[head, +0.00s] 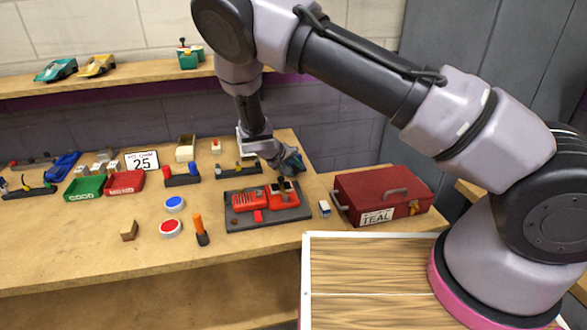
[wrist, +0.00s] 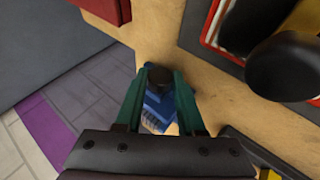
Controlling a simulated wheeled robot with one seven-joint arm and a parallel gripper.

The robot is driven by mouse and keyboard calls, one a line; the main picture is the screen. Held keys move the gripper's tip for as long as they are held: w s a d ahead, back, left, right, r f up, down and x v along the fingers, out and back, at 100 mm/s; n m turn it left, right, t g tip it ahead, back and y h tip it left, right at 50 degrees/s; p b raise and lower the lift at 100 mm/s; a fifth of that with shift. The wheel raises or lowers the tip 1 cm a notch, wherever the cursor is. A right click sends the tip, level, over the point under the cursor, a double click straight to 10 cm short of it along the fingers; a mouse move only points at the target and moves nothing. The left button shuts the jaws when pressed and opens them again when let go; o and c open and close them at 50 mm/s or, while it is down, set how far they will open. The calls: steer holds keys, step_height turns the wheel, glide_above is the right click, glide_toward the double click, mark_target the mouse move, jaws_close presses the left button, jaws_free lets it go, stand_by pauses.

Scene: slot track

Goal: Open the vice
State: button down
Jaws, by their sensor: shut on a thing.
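The vice (head: 250,201) has a red body on a dark base plate at the right part of the bench in the head view. Part of its red body (wrist: 213,20) shows at the upper right of the wrist view, beside a large dark rounded part (wrist: 282,65). My gripper (head: 287,178) is over the vice's right end. Whether this knob belongs to the vice's handle is not clear. The exact grip is hidden by my gripper in the head view.
Left are an orange-handled tool (head: 200,229), a red button (head: 170,227) and a blue button (head: 174,203). The bench front is mostly clear.

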steer(key=c, duration=0.5)
jaws_free()
